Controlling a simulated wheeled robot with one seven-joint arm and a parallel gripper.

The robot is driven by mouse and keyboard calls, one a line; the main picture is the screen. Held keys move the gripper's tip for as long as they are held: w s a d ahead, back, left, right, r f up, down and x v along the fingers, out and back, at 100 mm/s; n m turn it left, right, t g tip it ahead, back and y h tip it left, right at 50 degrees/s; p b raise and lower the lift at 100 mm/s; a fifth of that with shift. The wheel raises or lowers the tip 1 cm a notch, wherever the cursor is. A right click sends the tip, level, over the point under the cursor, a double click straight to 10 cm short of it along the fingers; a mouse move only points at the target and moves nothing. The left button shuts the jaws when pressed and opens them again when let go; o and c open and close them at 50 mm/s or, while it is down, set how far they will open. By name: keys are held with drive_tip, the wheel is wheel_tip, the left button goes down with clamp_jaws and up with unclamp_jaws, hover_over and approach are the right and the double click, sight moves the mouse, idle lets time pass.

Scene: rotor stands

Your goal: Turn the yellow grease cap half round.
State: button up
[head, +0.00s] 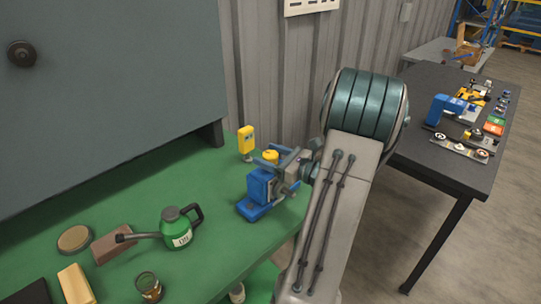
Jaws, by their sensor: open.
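The yellow grease cap (270,154) is a small round knob on top of a blue rotor stand (258,186), near the right edge of the green bench. My gripper (271,155) reaches in from the right at the height of the cap. Its jaws are open, with one finger on the far side and one on the near side of the cap. I cannot tell whether either finger touches it. The wrist and fingers hide part of the stand's right side.
A yellow device (246,139) stands just behind the stand on the green bench (215,215). A green oil can (177,230), a brown block (113,246) and a glass (149,287) are to the left. A dark table (425,150) with several parts is at the right.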

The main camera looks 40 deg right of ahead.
drive_tip(key=c, duration=1)
drive_tip(key=shift+o, duration=0.2)
drive_tip(key=shift+h, duration=0.3)
drive_tip(key=m+h+b, duration=0.1)
drive_tip(key=m+h, duration=0.1)
drive_tip(key=shift+t+h, duration=0.3)
drive_tip(key=shift+h, duration=0.1)
drive_tip(key=shift+m+h+b, duration=0.45)
drive_tip(key=shift+m+h, duration=0.15)
drive_tip(key=shift+h, duration=0.2)
